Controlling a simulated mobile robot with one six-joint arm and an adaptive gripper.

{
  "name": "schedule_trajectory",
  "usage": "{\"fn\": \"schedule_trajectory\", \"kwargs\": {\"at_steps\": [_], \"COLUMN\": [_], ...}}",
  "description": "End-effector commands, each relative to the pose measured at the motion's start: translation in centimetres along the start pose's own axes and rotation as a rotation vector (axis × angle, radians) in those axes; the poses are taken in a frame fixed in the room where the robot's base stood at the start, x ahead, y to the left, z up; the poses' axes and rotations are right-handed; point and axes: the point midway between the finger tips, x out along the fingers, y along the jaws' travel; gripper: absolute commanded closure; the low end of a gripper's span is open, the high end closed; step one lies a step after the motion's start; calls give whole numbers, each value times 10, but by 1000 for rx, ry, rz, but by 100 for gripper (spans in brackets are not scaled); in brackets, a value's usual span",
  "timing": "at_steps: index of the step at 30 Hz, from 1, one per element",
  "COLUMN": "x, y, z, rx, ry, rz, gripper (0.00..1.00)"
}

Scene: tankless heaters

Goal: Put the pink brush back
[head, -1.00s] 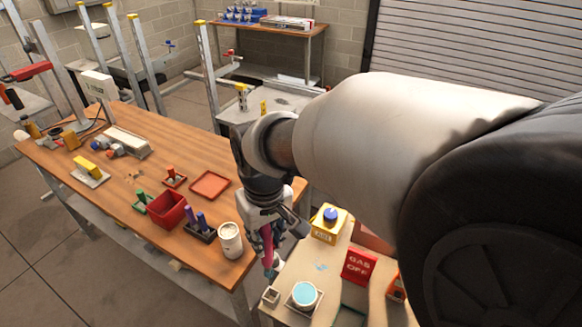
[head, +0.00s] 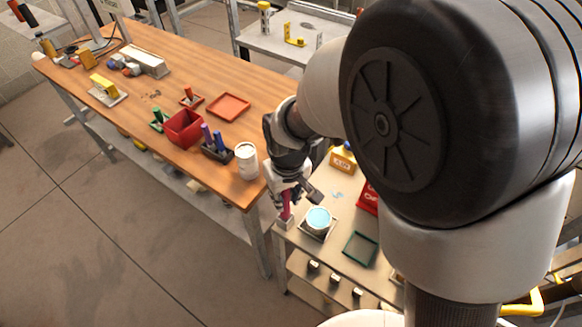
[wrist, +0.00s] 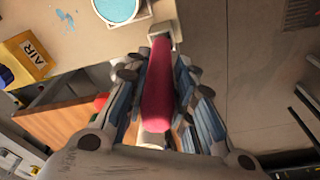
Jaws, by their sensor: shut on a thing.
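My gripper (head: 288,194) is shut on the pink brush (head: 285,206) at the front left corner of the pale side table (head: 338,192). In the wrist view the brush's pink handle (wrist: 158,85) lies between the blue-padded fingers of my gripper (wrist: 160,98). A small pale square piece (wrist: 160,22) shows at the brush's far end, by the table edge. I cannot tell whether the brush sits in it or only stands over it. The brush's lower end is hidden.
A pot with light blue content (head: 319,217) stands close to the right of the brush. The wooden bench (head: 215,75) holds a white can (head: 246,162) and a red bin (head: 183,130). Open floor lies left.

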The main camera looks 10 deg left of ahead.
Motion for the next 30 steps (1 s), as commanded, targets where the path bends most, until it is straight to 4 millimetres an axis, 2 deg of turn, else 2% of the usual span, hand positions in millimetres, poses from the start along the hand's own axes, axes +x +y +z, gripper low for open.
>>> {"fn": "schedule_trajectory", "kwargs": {"at_steps": [4,5,13,23,26,30], "x": [2,3,2,0,-8,-33], "y": [0,0,0,0,0,0], "z": [2,2,2,1,1,0], "rx": [0,0,0,0,0,0], "ry": [-5,-6,-5,-3,-3,0], "rz": [0,-1,0,0,0,0], "gripper": [100,76,58,57,57,57]}}
